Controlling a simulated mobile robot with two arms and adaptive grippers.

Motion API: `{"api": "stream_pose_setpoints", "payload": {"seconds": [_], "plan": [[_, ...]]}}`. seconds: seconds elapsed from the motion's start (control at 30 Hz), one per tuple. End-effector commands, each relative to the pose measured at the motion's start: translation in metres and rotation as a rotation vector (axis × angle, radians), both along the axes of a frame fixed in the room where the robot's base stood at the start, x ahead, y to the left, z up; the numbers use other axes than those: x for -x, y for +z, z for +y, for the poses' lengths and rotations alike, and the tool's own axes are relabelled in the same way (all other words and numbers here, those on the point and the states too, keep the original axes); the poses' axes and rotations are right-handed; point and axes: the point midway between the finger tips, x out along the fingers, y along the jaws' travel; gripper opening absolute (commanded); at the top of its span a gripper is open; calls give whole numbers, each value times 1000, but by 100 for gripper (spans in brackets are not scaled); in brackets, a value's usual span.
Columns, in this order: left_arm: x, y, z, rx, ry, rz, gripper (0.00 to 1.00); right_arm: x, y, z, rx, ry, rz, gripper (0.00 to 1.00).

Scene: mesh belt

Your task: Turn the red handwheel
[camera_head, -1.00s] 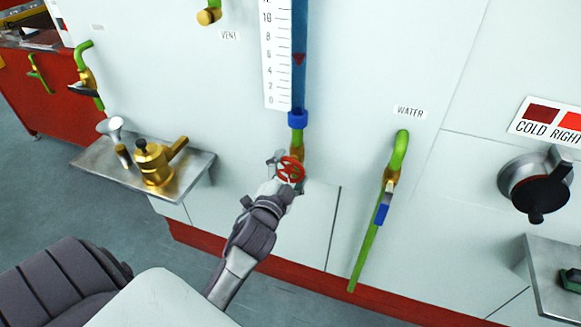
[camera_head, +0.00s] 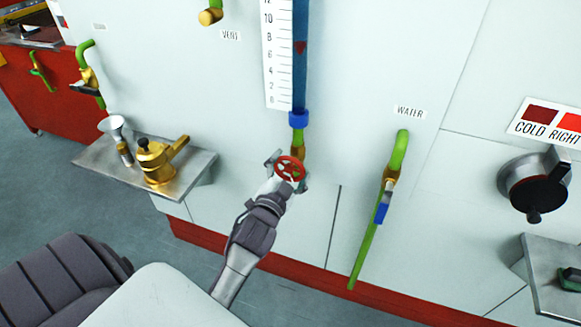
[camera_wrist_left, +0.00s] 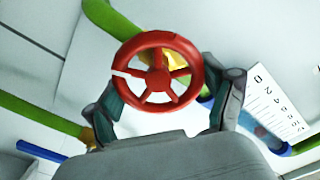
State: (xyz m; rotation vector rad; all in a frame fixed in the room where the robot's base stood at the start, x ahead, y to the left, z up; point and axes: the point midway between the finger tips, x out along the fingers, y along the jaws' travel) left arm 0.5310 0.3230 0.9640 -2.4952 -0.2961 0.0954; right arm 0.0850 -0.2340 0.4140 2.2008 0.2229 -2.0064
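The red handwheel (camera_head: 290,169) is a small spoked ring on the front of the pale panel, below the brass fitting of the gauge tube. My left gripper (camera_head: 287,172) is at it, with one finger on each side of the rim. In the left wrist view the handwheel (camera_wrist_left: 158,72) fills the space between the two fingertips of my left gripper (camera_wrist_left: 160,82). Both fingers appear to touch the rim from opposite sides. The wheel's hub and spokes show clearly; its stem is mostly hidden behind it. My right gripper is not in view.
A blue gauge tube (camera_head: 300,60) with a white scale (camera_head: 277,55) rises above the wheel. A green water pipe with a blue lever (camera_head: 382,208) hangs to the right. A metal shelf (camera_head: 195,180) with a brass pot (camera_head: 158,163) juts out at left. A black knob (camera_head: 540,190) is far right.

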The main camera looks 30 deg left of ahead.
Motion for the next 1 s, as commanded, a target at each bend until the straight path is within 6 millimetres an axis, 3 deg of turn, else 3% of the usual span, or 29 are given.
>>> {"api": "stream_pose_setpoints", "payload": {"seconds": [0.03, 0.1, 0.53, 1.0], "plan": [[0, -1, 0, 0, 1, 3, 90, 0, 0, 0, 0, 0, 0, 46], [0, -1, 0, 0, 1, 3, 100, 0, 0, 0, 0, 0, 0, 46], [6, -1, -2, -1, 0, 2, 100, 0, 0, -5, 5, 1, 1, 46], [94, -2, -22, 0, 2, 6, 100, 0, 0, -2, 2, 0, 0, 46]]}}
